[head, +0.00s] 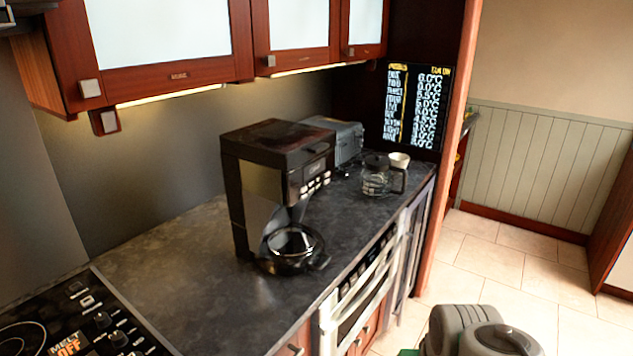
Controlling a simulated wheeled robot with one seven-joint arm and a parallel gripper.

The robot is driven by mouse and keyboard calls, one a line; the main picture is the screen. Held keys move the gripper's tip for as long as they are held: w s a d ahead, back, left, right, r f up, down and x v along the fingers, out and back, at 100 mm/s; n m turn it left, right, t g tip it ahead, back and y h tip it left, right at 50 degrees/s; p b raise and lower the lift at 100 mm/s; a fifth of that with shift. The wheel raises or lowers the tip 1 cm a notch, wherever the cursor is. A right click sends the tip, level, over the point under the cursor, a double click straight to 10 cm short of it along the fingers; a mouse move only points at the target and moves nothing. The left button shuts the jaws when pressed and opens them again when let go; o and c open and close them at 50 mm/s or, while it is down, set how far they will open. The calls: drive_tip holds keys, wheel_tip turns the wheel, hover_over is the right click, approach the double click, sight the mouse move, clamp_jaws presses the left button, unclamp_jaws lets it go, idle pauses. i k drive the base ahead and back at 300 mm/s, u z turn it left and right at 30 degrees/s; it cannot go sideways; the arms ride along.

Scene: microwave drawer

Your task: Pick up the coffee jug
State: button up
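A clear glass coffee jug (376,181) with a black handle on its right stands upright on the dark countertop (190,265), toward the far end. A black coffee machine (262,170) stands nearer, left of the jug. At its foot is a round, shiny dark base (292,250); I cannot tell whether a glass vessel sits on it. My gripper is not in view; only grey parts of my own arm show at the bottom right, well apart from the jug.
A white cup (399,161) stands close behind the jug, and a grey toaster-like appliance (340,137) behind the machine. A cooktop (75,320) is at the lower left. Wall cabinets (180,50) hang above. Tiled floor (495,255) is open at the right.

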sight(375, 183)
drive_tip(key=z, duration=1.2)
drive_tip(key=i, duration=1.65)
drive_tip(key=u, duration=3.5)
drive_tip(key=i, duration=0.5)
drive_tip(key=z, duration=0.05)
